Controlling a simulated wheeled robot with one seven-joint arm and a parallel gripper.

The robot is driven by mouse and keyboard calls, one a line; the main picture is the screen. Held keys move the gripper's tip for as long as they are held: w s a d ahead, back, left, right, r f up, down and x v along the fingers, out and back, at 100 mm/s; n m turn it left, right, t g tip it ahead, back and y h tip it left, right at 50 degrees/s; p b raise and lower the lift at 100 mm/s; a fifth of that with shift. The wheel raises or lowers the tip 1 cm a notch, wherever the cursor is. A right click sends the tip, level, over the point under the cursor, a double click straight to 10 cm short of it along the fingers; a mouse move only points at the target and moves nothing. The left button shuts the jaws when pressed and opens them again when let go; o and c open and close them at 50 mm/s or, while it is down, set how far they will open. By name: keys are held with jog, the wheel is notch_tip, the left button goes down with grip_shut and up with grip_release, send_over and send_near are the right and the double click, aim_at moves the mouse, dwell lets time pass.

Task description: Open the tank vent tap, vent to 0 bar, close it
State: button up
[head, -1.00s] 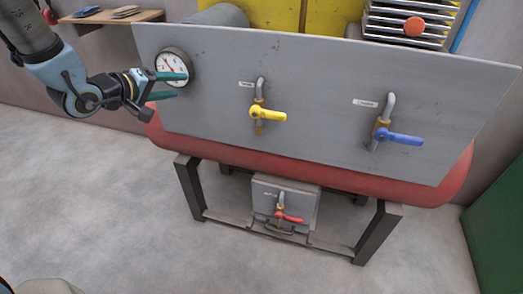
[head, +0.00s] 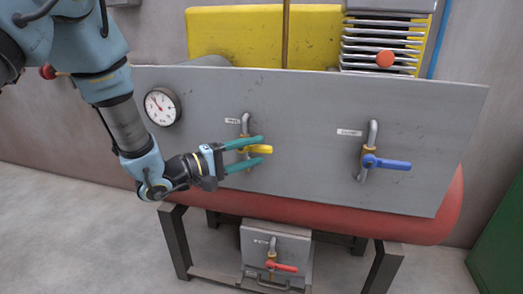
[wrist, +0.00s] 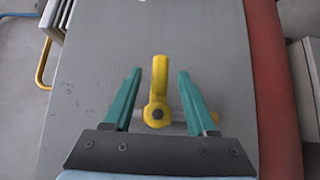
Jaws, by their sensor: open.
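A yellow-handled tap (head: 262,149) is on the grey panel, with its handle pointing right, across its upright pipe. My gripper (head: 257,150) is open, with its green fingers above and below this handle in the head view. In the wrist view the yellow handle (wrist: 159,78) stands between the two spread fingers, with a gap on each side. A blue-handled tap (head: 386,163) on the right also points right. A red-handled tap (head: 284,267) is on a small lower panel. The tap labels are too small to read. The round gauge (head: 162,106) has its needle pointing up and left.
The grey panel (head: 300,110) stands in front of a red tank (head: 440,218) on a dark frame (head: 177,240). A yellow machine (head: 230,30) and a finned unit with a red knob (head: 385,58) are behind. Free floor lies at the lower left.

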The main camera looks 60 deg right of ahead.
jog(key=shift+x, duration=1.45)
jog(key=shift+c, duration=0.2)
grip_shut()
jog(key=shift+w, duration=0.1)
